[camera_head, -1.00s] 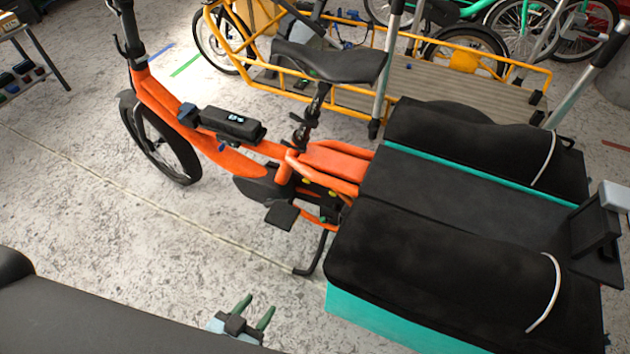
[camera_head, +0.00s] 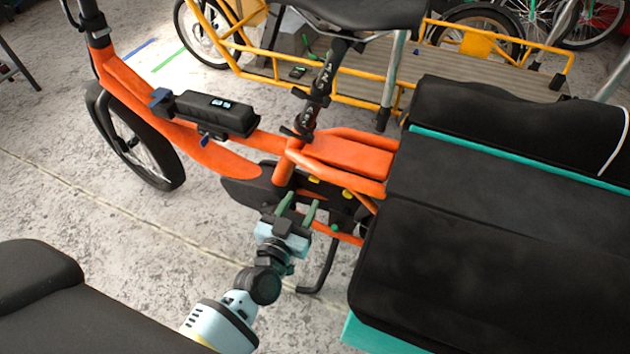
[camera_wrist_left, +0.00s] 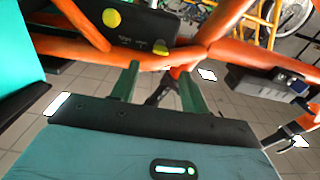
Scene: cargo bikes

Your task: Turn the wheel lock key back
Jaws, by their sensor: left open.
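The orange cargo bike (camera_head: 232,160) stands across the head view, with a black rear load box at right. I cannot make out a wheel lock key for certain. Yellow round parts (camera_head: 315,180) sit on the black panel below the rear frame tubes; they also show in the left wrist view (camera_wrist_left: 111,18). A small green part (camera_head: 336,228) is on the lower frame tube. My left gripper (camera_head: 297,203) is open and empty, its green fingers pointing at the frame below the seat post. In the left wrist view my left gripper (camera_wrist_left: 160,72) has its fingertips near the orange tube.
A black battery unit (camera_head: 217,114) with a small blue part (camera_head: 207,139) beneath it sits on the front frame. The black seat (camera_head: 365,12) is above. The kickstand (camera_head: 322,270) stands right of my arm. A yellow cargo bike (camera_head: 345,97) is behind.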

